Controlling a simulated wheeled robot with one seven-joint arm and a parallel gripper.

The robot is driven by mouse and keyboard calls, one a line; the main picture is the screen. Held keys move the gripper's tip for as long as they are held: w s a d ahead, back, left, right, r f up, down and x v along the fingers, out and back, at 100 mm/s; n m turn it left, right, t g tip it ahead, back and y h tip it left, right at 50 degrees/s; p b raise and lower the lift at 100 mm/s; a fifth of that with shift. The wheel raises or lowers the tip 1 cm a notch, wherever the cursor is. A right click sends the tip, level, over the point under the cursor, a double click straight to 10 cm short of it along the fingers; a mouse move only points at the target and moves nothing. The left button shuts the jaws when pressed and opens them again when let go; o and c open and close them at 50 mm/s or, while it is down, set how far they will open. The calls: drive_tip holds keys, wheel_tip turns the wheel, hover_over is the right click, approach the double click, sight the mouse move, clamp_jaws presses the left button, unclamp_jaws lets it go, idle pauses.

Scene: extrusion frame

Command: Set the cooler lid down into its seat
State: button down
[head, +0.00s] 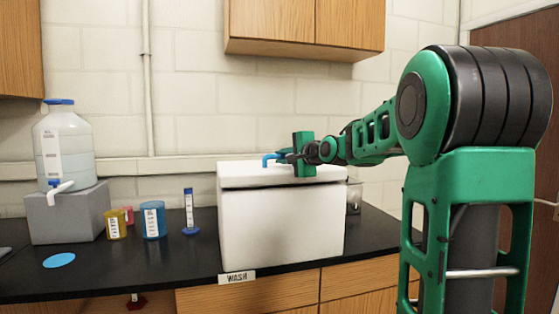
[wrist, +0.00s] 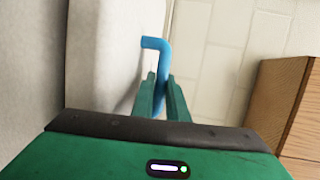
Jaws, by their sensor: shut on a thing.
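The white cooler (head: 282,226) stands on the black bench in the head view. Its white lid (head: 240,174) lies over the top of the box, with a dark line between lid and box along the front. A blue handle (head: 268,159) rises from the lid. My gripper (head: 292,157) is shut on this handle above the lid. In the wrist view the fingers of my gripper (wrist: 163,98) close on the blue handle (wrist: 156,43), with the white lid (wrist: 105,50) beside it. Whether the lid is fully seated all round cannot be told.
Left of the cooler are a slim cylinder with a blue base (head: 190,212), blue (head: 153,221) and yellow (head: 115,225) cups, and a large jug (head: 64,145) on a grey block (head: 68,215). A clear container (head: 354,196) stands behind the cooler's right side. Wooden cabinets (head: 305,25) hang above.

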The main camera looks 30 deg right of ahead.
drive_tip(key=shift+f, duration=0.45)
idle(0.4)
drive_tip(key=c, duration=1.7)
unclamp_jaws()
drive_tip(key=shift+o, duration=0.2)
drive_tip(key=shift+f, duration=0.1)
drive_tip(key=s+r, duration=0.2)
drive_tip(key=s, duration=0.8)
drive_tip(key=shift+s+r, duration=0.15)
drive_tip(key=shift+s, duration=0.15)
